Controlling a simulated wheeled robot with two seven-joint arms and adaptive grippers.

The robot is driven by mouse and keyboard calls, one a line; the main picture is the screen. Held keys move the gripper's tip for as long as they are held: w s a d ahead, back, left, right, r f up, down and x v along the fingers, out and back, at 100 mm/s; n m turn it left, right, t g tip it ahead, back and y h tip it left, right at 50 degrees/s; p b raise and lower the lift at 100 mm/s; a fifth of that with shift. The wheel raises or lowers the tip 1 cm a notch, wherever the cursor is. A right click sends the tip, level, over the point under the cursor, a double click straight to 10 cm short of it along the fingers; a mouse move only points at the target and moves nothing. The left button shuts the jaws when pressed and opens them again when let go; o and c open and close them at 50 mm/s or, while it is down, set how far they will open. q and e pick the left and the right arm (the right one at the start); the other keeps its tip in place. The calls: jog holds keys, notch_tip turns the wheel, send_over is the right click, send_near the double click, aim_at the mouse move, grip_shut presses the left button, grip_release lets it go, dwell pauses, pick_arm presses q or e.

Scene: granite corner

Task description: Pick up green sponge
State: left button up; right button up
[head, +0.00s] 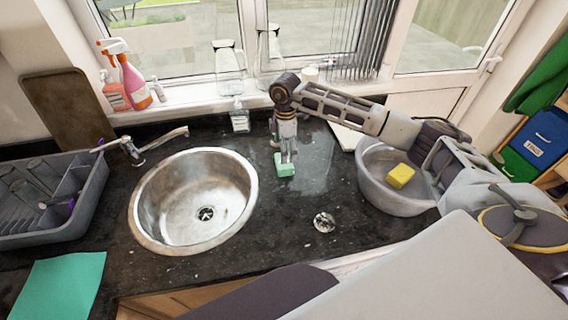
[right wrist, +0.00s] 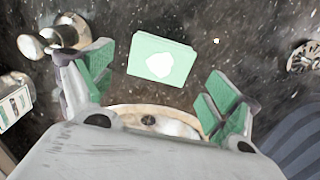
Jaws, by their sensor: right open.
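The green sponge (head: 284,165) is a small pale-green block on the dark granite counter, right of the round sink. My right gripper (head: 285,150) points down just above it in the head view. In the right wrist view the sponge (right wrist: 145,75) shows a white patch on its top and lies between and beyond the two spread, green-padded fingers (right wrist: 160,85). The right gripper is open and empty. I cannot tell exactly how far its tips are above the sponge. My left gripper is not in view.
The steel sink (head: 160,230) is left of the sponge. A grey basin (head: 375,195) holding a yellow sponge (head: 400,176) stands to the right. A metal strainer (head: 324,222) lies in front. A small clear bottle (head: 240,118) stands behind. A dish rack (head: 85,190) is at far left.

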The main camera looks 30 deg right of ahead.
jog(key=shift+f, duration=0.3)
jog(key=shift+f, duration=0.1)
jog(key=shift+a+f+p, duration=0.15)
jog(key=shift+f+p, duration=0.3)
jog(key=shift+f, duration=0.8)
jog(key=shift+a+f+p, duration=0.1)
jog(key=shift+f+p, duration=0.3)
jog(key=shift+f, duration=0.85)
jog(key=c, duration=0.6)
